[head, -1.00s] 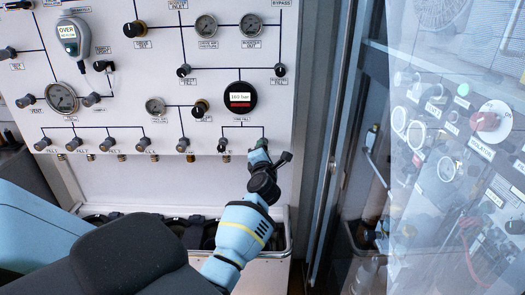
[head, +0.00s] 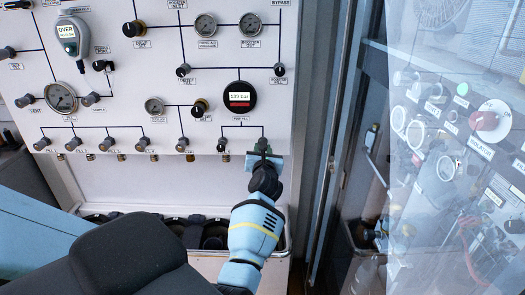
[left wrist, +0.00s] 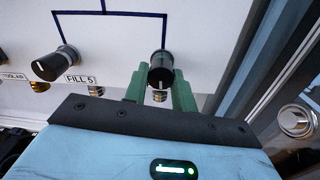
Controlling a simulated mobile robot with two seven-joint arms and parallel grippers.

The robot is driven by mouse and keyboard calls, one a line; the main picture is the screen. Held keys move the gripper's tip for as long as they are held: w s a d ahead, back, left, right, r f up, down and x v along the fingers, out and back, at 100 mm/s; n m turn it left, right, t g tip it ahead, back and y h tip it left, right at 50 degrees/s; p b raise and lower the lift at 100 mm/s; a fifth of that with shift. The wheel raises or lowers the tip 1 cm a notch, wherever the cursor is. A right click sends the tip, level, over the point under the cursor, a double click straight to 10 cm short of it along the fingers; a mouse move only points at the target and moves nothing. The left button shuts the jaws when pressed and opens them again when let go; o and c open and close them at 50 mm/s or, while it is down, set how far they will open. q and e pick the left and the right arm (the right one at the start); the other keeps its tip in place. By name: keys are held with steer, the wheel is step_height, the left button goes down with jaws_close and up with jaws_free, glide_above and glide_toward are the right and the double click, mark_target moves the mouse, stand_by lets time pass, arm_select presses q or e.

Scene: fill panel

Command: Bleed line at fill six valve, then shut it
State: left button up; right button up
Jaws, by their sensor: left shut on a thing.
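The white fill panel (head: 170,185) carries a bottom row of dark valve knobs. My left gripper (head: 264,150) is at the rightmost knob of that row and mostly hides it in the head view. In the left wrist view the black fill six valve knob (left wrist: 161,66) stands between the green fingers of my left gripper (left wrist: 160,88), which is shut on it. The fill five knob (left wrist: 58,62) is to its left, with its label below it. The round digital gauge (head: 239,98) above shows a small reading in bar, hard to read exactly. My right gripper is not in view.
Other fill valve knobs (head: 144,144) run left along the row. A metal rail (head: 150,214) runs below the panel. A dark frame post (head: 330,150) and a glass door (head: 450,150) stand close on the right.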

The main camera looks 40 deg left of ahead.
arm_select(q)
steer(key=n, duration=0.5)
steer(key=shift+n, duration=0.4)
stand_by(0.4)
steer(key=o, duration=1)
steer(key=shift+d, duration=0.1)
steer(key=v, duration=0.7)
steer(key=shift+s+d, duration=0.2)
steer(key=shift+s, duration=0.1)
steer(key=shift+r, duration=0.15)
